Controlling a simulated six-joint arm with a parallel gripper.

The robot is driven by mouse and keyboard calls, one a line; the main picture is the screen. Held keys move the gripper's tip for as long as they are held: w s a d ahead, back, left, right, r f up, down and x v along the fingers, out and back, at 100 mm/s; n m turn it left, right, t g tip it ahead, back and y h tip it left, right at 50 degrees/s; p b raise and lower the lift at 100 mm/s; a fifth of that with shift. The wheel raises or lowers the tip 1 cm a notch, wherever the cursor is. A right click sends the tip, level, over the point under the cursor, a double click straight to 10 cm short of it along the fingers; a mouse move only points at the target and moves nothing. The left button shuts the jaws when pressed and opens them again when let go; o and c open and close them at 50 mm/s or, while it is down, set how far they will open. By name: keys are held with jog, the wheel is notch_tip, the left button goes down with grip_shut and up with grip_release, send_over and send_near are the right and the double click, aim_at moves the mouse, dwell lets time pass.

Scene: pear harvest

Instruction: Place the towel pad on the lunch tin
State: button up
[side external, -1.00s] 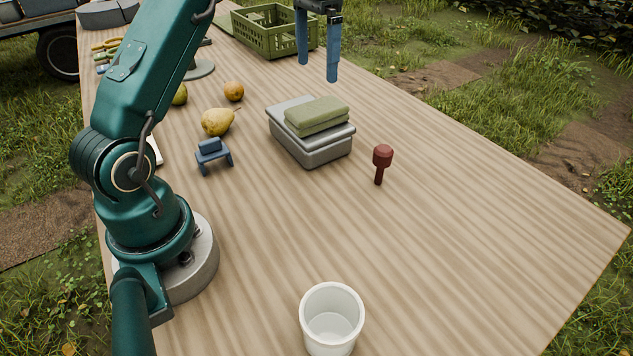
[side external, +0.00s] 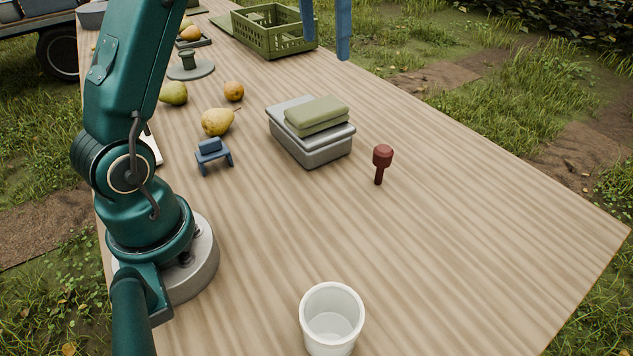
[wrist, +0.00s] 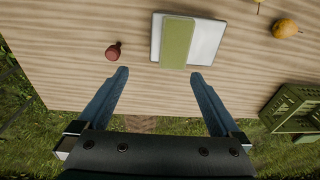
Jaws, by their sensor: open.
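The green folded towel pad (side external: 317,113) lies on top of the grey lunch tin (side external: 322,152), towards one side of its lid. The wrist view also shows the towel pad (wrist: 177,42) on the pale lid of the lunch tin (wrist: 209,42). My gripper (side external: 325,45) is open and empty, with its blue fingers raised at the top of the side view, apart from the towel and tin. In the wrist view my gripper (wrist: 163,74) has its fingers wide apart, with the towel pad beyond the fingertips.
A dark red knobbed tool (side external: 382,163) stands beside the tin. Pears (side external: 217,122), a small blue stand (side external: 213,152) and a green crate (side external: 272,31) are on the table. A white cup (side external: 331,318) stands at the front. The table's right side is clear.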

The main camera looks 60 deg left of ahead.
jog(key=s+d+t, duration=0.2)
jog(key=s+d, duration=0.5)
jog(key=s+d+f+t, duration=0.2)
jog(key=s+d+f, duration=0.2)
jog(key=s+f, duration=0.3)
jog(key=s, duration=0.3)
jog(key=shift+f, duration=0.2)
